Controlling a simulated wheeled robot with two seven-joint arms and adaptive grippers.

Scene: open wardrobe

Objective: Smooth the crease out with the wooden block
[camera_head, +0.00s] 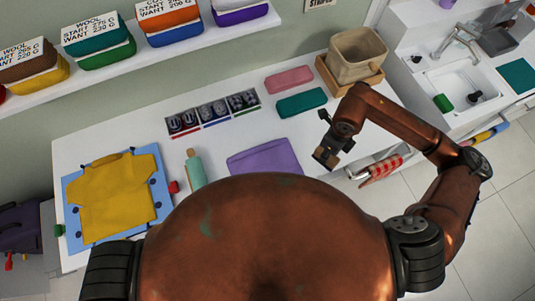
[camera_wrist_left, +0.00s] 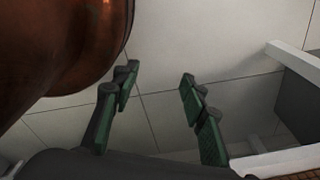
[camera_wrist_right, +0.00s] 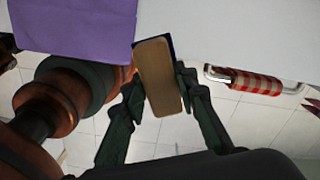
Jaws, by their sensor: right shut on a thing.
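A purple folded cloth (camera_head: 265,160) lies on the white counter, partly hidden by my body at its lower edge. Its corner also shows in the right wrist view (camera_wrist_right: 70,25). I cannot clearly make out a crease in it. My right gripper (camera_head: 333,150) is right of the cloth, near the counter's front edge. In the right wrist view it is shut on the wooden block (camera_wrist_right: 158,78), a tan block with a dark face at its far end. The block is apart from the cloth. My left gripper (camera_wrist_left: 157,85) is open and empty above the floor, outside the head view.
A yellow garment (camera_head: 115,198) lies on a blue board (camera_head: 75,195) at left. A teal bottle (camera_head: 194,170) stands left of the cloth. Teal (camera_head: 301,103) and pink (camera_head: 289,79) bundles lie behind. A red-striped towel (camera_wrist_right: 255,86) hangs at the counter's front.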

